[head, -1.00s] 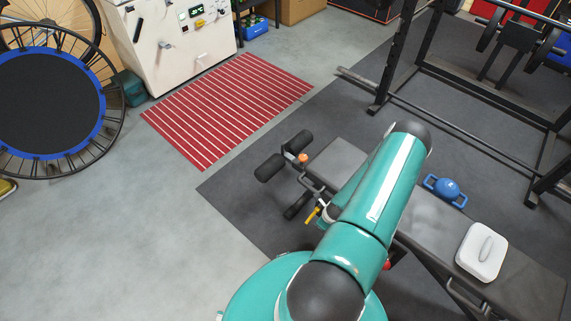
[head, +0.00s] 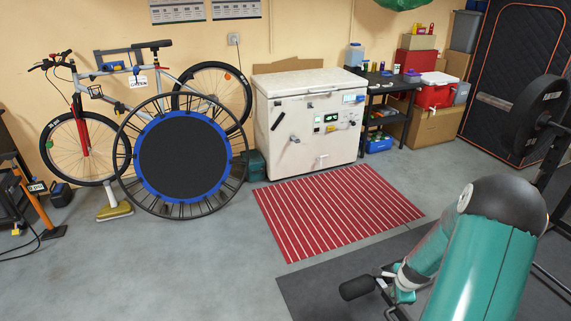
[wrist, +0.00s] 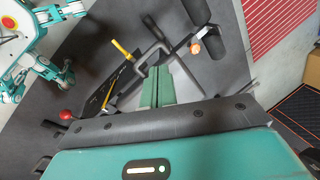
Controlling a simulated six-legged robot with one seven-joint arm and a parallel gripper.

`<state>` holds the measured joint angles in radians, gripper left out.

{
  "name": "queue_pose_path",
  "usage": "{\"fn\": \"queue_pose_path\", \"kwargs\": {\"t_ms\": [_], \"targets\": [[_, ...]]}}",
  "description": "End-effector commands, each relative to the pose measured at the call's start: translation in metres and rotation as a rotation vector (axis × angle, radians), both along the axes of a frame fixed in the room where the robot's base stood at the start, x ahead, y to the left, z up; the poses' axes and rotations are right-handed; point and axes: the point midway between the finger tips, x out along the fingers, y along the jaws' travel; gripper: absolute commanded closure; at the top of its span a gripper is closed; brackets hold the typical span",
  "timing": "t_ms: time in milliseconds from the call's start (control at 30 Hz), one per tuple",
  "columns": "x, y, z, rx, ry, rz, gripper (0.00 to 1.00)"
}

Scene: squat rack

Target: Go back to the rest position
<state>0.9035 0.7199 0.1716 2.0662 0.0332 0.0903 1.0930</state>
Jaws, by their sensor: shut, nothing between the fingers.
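My gripper (wrist: 157,74) shows in the wrist view as two green fingers lying side by side, shut with nothing between them. It points toward the end of the weight bench, which has black foam rollers (wrist: 231,24), an orange knob (wrist: 195,47) and a yellow handle (wrist: 122,48). I cannot tell how far the fingers are from the bench frame. In the head view my teal arm fills the lower right and hides most of the bench; one foam roller (head: 357,287) shows beside it. My gripper is not clearly visible there.
A barbell plate (head: 540,115) on the rack stands right of my arm. A red striped mat (head: 338,210) lies ahead, before a white chest (head: 308,125). A trampoline (head: 183,158) and bicycle (head: 150,90) stand left. The grey floor (head: 190,265) at front left is clear.

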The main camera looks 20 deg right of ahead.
Motion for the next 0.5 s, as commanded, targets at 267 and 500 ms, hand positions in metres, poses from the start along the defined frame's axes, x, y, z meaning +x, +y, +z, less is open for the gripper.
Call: {"fn": "queue_pose_path", "kwargs": {"t_ms": [267, 500], "targets": [[0.035, 0.062, 0.118, -0.138, 0.022, 0.393, 1.0], [0.036, 0.129, 0.206, -0.249, 0.035, 0.714, 1.0]]}}
